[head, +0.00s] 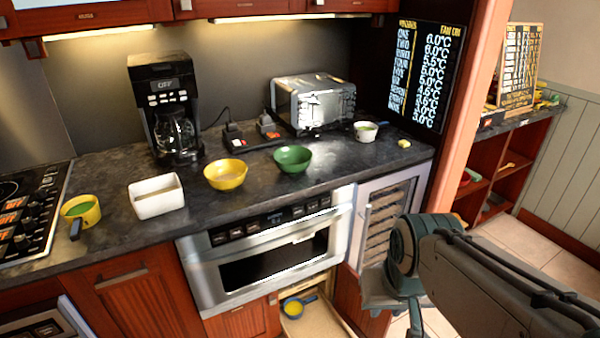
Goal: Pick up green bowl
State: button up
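The green bowl (293,158) stands upright on the dark countertop, right of the yellow bowl (225,174) and apart from it. It looks empty. My arm reaches in from the lower right, in front of the glass-door cabinet. My gripper (398,300) appears at the arm's end, low and to the right of the bowl, well apart from it. Its fingers cannot be made out clearly, and nothing is seen held in it.
A white container (156,195), a yellow cup (81,211) and a coffee maker (165,108) stand to the left. A toaster (313,102), a power strip (252,134) and a small white cup (365,131) are behind or right. An open drawer (318,325) below holds a pan (293,308).

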aim_at(292, 159)
jog(key=u, duration=0.25)
jog(key=k, duration=0.45)
jog(key=u, duration=1.35)
jog(key=i, duration=0.95)
jog(key=z, duration=1)
jog(key=i, duration=0.8)
jog(key=z, duration=0.9)
